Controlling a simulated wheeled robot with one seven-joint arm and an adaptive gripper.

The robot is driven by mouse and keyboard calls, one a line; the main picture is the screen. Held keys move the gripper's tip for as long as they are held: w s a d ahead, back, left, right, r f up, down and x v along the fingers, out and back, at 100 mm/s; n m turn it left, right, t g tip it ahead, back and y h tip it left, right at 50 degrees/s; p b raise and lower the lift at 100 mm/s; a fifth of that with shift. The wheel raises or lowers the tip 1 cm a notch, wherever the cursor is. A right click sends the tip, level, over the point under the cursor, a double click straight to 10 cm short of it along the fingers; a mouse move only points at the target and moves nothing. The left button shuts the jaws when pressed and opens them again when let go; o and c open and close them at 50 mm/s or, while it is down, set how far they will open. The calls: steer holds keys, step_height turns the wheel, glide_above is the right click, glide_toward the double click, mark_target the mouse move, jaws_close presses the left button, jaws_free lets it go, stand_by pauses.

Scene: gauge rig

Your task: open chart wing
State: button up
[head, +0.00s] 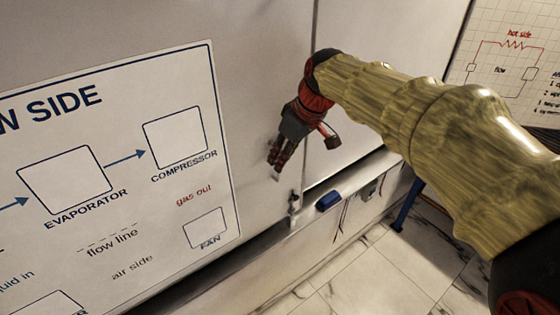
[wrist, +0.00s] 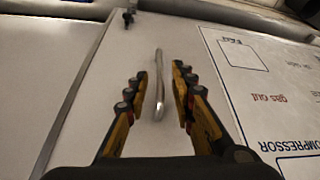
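The chart wing (head: 255,70) is a pale panel that carries a white chart sheet (head: 120,235) with boxes marked evaporator, compressor and fan. Its edge meets a second pale panel at a narrow vertical seam. A slim metal bar handle (wrist: 159,85) stands on the wing near that edge in the wrist view. My gripper (wrist: 159,72) is open, with one finger on each side of the handle and a gap showing on both sides. In the head view my gripper (head: 274,160) is at the wing's surface and hides most of the handle.
A small metal latch or catch (head: 293,202) sits at the wing's lower corner. A ledge with a blue item (head: 329,200) runs below the panels. A whiteboard with a circuit sketch (head: 508,60) stands at right. Marble-tiled floor (head: 400,262) shows clear at lower right.

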mark_target(279, 178)
steer(key=shift+x, duration=2.1)
jaws_close()
